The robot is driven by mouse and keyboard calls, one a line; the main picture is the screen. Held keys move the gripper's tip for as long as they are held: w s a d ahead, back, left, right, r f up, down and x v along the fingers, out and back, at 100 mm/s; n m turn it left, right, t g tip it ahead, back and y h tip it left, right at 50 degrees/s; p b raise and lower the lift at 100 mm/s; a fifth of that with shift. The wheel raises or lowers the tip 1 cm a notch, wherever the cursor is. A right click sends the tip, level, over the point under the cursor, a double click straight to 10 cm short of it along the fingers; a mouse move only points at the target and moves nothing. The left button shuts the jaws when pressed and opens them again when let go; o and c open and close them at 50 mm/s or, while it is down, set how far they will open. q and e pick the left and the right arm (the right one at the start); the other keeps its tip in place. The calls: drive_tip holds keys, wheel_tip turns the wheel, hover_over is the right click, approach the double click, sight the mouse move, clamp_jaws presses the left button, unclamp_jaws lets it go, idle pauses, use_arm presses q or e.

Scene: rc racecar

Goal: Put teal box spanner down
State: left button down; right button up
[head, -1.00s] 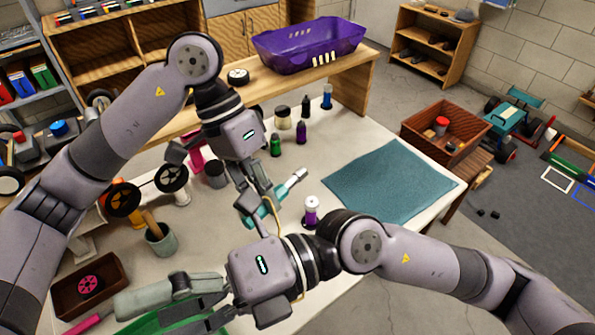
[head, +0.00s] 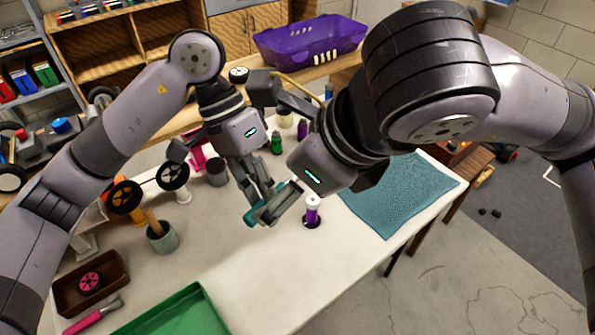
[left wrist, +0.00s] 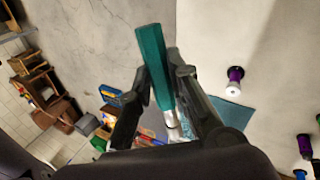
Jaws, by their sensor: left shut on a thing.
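The teal box spanner (head: 250,216) is between the fingers of my left gripper (head: 258,196), above the pale worktable (head: 235,275). In the left wrist view the teal spanner (left wrist: 153,65) lies lengthwise between the two fingers (left wrist: 165,100), with its silver end near the palm side. My right gripper (head: 279,205) is in front of the spanner in the head view and covers part of it. Whether it touches the spanner, and how far its fingers are apart, I cannot tell. The teal mat (head: 405,195) lies bare on the right of the table.
A purple-and-white bottle (head: 312,208) stands close right of the grippers. A green tray (head: 180,315), a brown box (head: 90,285) and a cup (head: 161,238) are at the front left. Small bottles (head: 277,145) stand behind. The table's front middle is clear.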

drive_tip(key=x, duration=1)
drive_tip(key=shift+w+a+f, duration=0.15)
drive_tip(key=shift+a+f, duration=0.05)
drive_tip(key=shift+f, duration=0.15)
use_arm(q)
drive_tip(key=shift+d+r, duration=0.1)
drive_tip(key=shift+r, duration=0.05)
use_arm(e)
drive_tip(key=shift+f, duration=0.1)
drive_tip(key=c, duration=1)
use_arm(q)
drive_tip(key=c, duration=1.9)
unclamp_jaws()
use_arm(e)
drive_tip(key=shift+c, duration=1)
use_arm(q)
drive_tip(key=shift+o, duration=1.3)
use_arm(e)
drive_tip(key=c, duration=0.4)
use_arm(q)
drive_tip(key=shift+o, duration=1.1)
